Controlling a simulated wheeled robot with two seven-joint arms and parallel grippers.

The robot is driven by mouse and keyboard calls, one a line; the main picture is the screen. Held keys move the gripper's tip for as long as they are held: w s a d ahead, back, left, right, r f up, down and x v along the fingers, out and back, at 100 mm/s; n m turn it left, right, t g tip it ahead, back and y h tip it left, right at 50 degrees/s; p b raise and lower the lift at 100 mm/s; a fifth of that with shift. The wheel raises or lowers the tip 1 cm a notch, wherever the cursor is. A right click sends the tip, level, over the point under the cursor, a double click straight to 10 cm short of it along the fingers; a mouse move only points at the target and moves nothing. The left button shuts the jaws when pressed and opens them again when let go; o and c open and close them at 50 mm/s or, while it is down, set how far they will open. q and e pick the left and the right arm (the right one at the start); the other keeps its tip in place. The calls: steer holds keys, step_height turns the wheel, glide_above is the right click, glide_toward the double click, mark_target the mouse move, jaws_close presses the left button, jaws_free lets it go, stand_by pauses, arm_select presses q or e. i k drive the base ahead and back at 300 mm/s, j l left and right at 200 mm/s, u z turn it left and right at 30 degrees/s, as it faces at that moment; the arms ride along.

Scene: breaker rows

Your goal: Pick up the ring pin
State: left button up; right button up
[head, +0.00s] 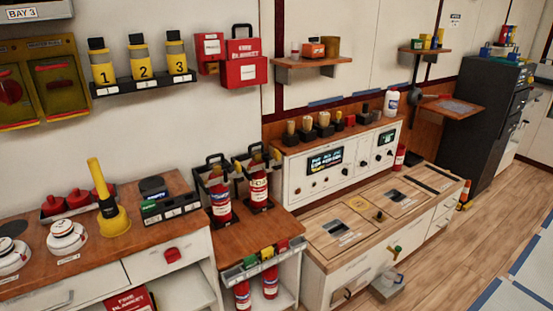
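I cannot make out a ring pin for certain at this size. Two red fire extinguishers, a left one (220,202) and a right one (258,190), stand upright in dark brackets on the low wooden-topped cabinet (232,240). Small yellow parts show near their tops, too small to tell whether a pin is among them. A narrow grey tray (234,274) on the cabinet's front edge holds green, yellow and red pieces. Neither of my grippers is in view.
A yellow plunger-like tool (113,217), white round detectors (66,238) and red knobbed pieces (78,198) stand on the left counter. A white control panel (340,165) stands behind the right bench (310,232). Open wooden floor (475,235) lies at right.

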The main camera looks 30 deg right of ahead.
mark_target(275, 153)
steer(key=i+l+z, duration=0.15)
steer(key=i+l, duration=0.45)
steer(key=i+l+z, duration=0.1)
steer(key=i+l, duration=0.45)
steer(key=i, duration=0.15)
